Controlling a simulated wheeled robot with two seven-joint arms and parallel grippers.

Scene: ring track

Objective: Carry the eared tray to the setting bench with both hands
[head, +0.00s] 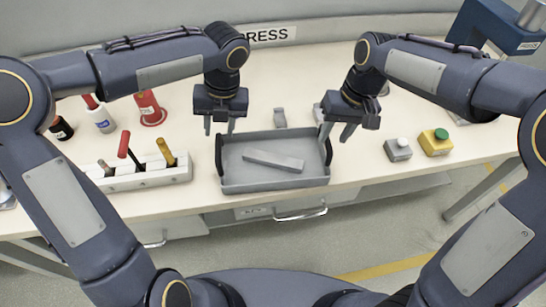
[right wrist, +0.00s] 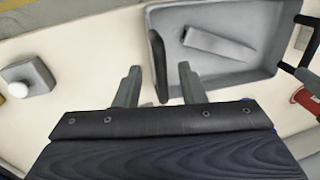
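The eared tray (head: 235,180) is a shallow grey tray with dark upright ears at its left and right ends, standing on the bench near its front edge. A light grey bar (head: 273,160) lies in it. My left gripper (head: 219,128) is open above the tray's left back corner, near the left ear. My right gripper (head: 336,132) is open near the right ear. In the right wrist view the right gripper's fingers (right wrist: 160,88) are apart, and the dark ear (right wrist: 157,60) shows ahead of them, roughly between the fingertips. I cannot tell whether they touch it.
A pale rack with tools (head: 140,178) stands left of the tray. A red funnel-like item (head: 148,107) and bottles (head: 102,119) are behind it. A grey button box (head: 397,149) and a yellow box with a green button (head: 435,142) stand to the right. A small grey block (head: 280,117) lies behind the tray.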

